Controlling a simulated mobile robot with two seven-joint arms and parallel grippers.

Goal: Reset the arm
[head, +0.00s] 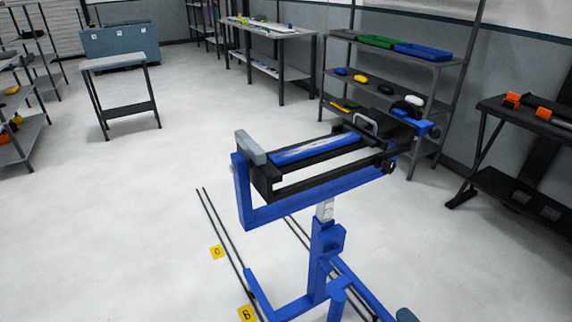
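Neither of my grippers shows in the head view. A blue stand (322,262) rises in the middle of the view and carries a black frame (325,178). A long blue piece with pale streaks (315,150) lies along the frame. A grey padded end (250,147) sits at the frame's left, and a grey handle (366,122) at its right. I cannot tell which part, if any, is the arm the task names.
Dark rails (232,255) run along the floor beside yellow markers C (216,252) and B (246,313). A shelf with green (376,41) and blue trays (423,51) stands behind. A dark table (530,110) with orange-ended tools is right. The left floor is open around a small table (113,62).

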